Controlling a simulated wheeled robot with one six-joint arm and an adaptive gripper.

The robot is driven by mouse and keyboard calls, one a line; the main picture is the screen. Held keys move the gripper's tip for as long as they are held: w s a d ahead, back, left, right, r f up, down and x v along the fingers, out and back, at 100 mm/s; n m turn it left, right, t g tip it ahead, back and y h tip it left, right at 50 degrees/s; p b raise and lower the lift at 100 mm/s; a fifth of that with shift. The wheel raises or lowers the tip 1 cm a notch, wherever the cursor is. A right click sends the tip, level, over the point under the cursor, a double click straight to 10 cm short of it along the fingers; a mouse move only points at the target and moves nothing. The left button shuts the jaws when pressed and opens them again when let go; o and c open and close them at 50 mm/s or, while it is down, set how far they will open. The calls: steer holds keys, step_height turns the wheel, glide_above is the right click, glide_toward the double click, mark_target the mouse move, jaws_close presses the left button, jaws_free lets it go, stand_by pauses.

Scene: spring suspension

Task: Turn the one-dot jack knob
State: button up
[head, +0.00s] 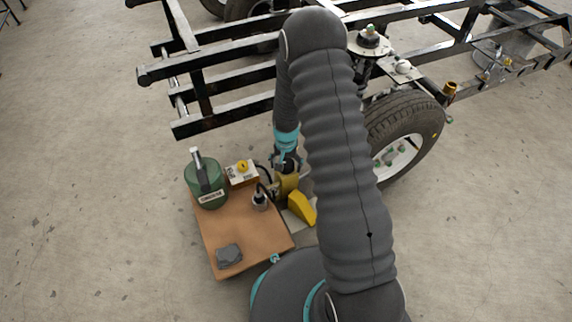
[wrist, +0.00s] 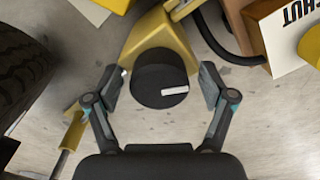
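A round black knob (wrist: 150,85) with a white bar mark (wrist: 175,91) sits on a yellow jack body (wrist: 158,38) in the wrist view. I cannot make out a dot on it. My gripper (wrist: 165,85) is open, with one finger on each side of the knob and a visible gap at each side. In the head view my gripper (head: 286,161) is over the yellow jack (head: 287,185), next to the wheel; the knob is hidden there.
A box labelled SHUT (wrist: 293,25) stands right of the jack in the wrist view. A brown-topped cart (head: 235,231) carries a green canister (head: 207,187), a grey rag (head: 229,256) and a white box (head: 242,174) with a yellow knob. A tyre (head: 405,120) and black frame stand close by.

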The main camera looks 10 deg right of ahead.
mark_target(286, 162)
steer(key=shift+r, duration=0.1)
step_height(286, 162, up, 12)
stand_by(0.6)
step_height(286, 162, down, 12)
steer(key=n+p, duration=0.9)
steer(key=shift+w+d, duration=0.1)
steer(key=shift+w, duration=0.05)
stand_by(0.9)
